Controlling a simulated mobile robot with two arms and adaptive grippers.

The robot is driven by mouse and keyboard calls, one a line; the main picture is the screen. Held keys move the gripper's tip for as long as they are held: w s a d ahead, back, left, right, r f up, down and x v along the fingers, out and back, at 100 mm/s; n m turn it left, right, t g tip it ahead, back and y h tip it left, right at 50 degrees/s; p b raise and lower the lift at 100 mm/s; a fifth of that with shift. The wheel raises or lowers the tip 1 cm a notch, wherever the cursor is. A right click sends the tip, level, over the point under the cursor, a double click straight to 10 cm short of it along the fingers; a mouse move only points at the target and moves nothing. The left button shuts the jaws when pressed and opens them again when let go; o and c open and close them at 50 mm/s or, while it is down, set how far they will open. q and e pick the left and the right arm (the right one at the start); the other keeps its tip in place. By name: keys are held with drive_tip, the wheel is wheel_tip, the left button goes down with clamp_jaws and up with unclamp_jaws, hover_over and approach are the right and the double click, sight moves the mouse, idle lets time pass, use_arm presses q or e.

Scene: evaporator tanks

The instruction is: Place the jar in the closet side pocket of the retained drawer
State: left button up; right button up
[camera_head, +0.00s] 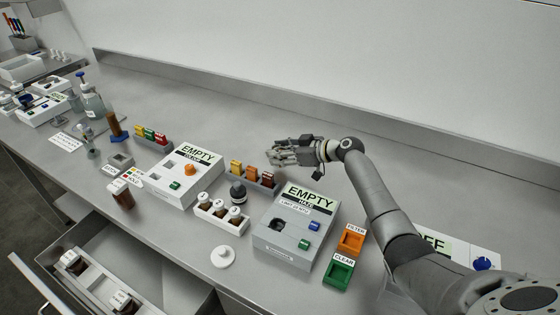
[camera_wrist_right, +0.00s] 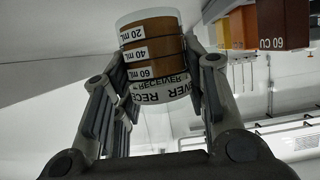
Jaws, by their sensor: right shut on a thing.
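My right gripper (camera_head: 283,153) is above the bench near the back wall in the head view. In the right wrist view its fingers (camera_wrist_right: 155,65) are shut on a jar (camera_wrist_right: 152,48) with amber contents, volume marks and a white RECEIVER label. The jar is not clearly visible in the head view. An open drawer (camera_head: 185,278) is at the lower left, far from the gripper. Inside it a white divided tray (camera_head: 96,287) holds labelled jars (camera_head: 73,262) in pockets. The drawer's own label cannot be read. My left gripper is not in view.
Two EMPTY-marked units (camera_head: 182,172) (camera_head: 293,228), a white rack of capped bottles (camera_head: 222,214) and a dark bottle (camera_head: 238,192) stand between the gripper and drawer. The back strip of bench is clear.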

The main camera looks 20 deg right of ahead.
drive_tip(key=shift+f, duration=0.95)
drive_tip(key=shift+f+b, duration=0.2)
drive_tip(key=shift+b, duration=0.15)
drive_tip(key=o, duration=1.1)
drive_tip(key=shift+o, duration=0.2)
drive_tip(key=shift+r, duration=0.1)
